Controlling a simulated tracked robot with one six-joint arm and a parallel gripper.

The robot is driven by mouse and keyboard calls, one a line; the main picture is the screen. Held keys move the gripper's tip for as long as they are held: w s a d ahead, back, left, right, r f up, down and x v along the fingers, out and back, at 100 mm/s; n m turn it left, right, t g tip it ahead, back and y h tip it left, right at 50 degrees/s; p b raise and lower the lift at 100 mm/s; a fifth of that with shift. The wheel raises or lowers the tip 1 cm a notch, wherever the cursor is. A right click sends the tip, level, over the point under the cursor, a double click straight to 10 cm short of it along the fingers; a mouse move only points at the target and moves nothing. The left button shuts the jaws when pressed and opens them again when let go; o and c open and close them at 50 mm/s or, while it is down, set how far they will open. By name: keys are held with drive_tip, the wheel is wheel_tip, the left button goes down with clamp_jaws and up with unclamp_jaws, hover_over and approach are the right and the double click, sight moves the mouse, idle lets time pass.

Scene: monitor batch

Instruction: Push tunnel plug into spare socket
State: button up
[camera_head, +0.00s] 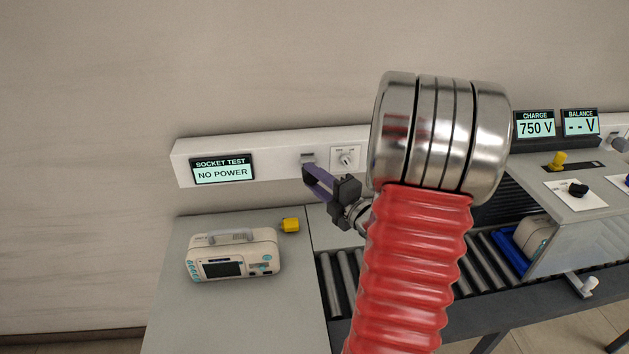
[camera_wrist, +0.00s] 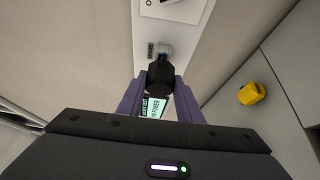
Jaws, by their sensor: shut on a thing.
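My gripper (camera_head: 311,174) has purple fingers and is at the front of the white wall rail (camera_head: 270,150). In the wrist view my gripper (camera_wrist: 160,84) is shut on a black plug (camera_wrist: 160,72). The plug's front end points at a small pale socket fitting (camera_wrist: 165,49) on the rail, with a bluish bit between them. I cannot tell whether the plug touches or enters the socket. In the head view the fingers hide most of the plug. The socket test display (camera_head: 222,171) reads NO POWER.
A beige monitor (camera_head: 232,257) and a yellow block (camera_head: 291,225) stand on the grey table below the rail. A rotary switch (camera_head: 346,158) is right of the gripper. Rollers (camera_head: 340,283) and a conveyor tunnel (camera_head: 560,245) lie to the right. Displays show CHARGE 750 V (camera_head: 535,125) and BALANCE (camera_head: 580,122).

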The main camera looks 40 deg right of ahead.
drive_tip(key=shift+w+d, duration=0.45)
drive_tip(key=shift+w, duration=0.2)
idle(1.0)
drive_tip(key=o, duration=1.1)
drive_tip(key=shift+s, duration=0.15)
drive_tip(key=s+a, duration=0.1)
drive_tip(key=s, duration=1.2)
drive_tip(key=shift+s, duration=0.25)
drive_tip(key=shift+w+a, duration=0.1)
